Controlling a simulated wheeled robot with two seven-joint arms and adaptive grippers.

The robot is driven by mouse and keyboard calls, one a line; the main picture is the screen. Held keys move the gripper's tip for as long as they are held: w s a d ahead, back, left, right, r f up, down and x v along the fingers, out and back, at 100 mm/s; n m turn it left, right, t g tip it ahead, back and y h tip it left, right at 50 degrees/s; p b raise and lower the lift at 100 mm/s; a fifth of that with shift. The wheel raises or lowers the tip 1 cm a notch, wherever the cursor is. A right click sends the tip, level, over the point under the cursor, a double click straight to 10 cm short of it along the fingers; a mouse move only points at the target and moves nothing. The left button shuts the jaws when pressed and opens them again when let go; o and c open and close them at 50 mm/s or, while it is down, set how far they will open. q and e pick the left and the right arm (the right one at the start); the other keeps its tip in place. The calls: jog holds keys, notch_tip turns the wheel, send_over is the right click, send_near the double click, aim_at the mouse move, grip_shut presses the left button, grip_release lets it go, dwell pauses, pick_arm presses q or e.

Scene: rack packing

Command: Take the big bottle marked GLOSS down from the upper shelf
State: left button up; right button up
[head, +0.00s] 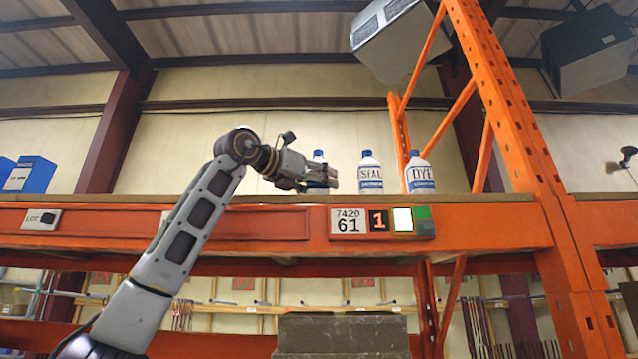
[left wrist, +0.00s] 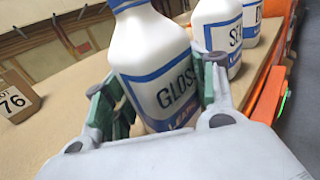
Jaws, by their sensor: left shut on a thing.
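The big white bottle marked GLOSS (left wrist: 155,55), with blue bands, is between the green-padded fingers of my left gripper (left wrist: 158,88) in the left wrist view. The fingers are shut on its sides. In the head view my left gripper (head: 322,177) is at the upper shelf (head: 270,200), and only the blue cap and top of the GLOSS bottle (head: 319,156) show behind it. I cannot tell whether the bottle's base touches the shelf. My right gripper is not in view.
A bottle marked SEAL (head: 370,173) and one marked DYE (head: 419,174) stand to the right on the same shelf, close to the orange upright (head: 515,110). A blue bin (head: 30,175) is at the far left.

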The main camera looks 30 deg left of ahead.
pick_arm(q)
jog(key=shift+r, duration=0.2)
jog(key=shift+d+r, duration=0.1)
jog(key=shift+r, duration=1.45)
jog(key=b+v, duration=0.4)
jog(key=v, duration=1.4)
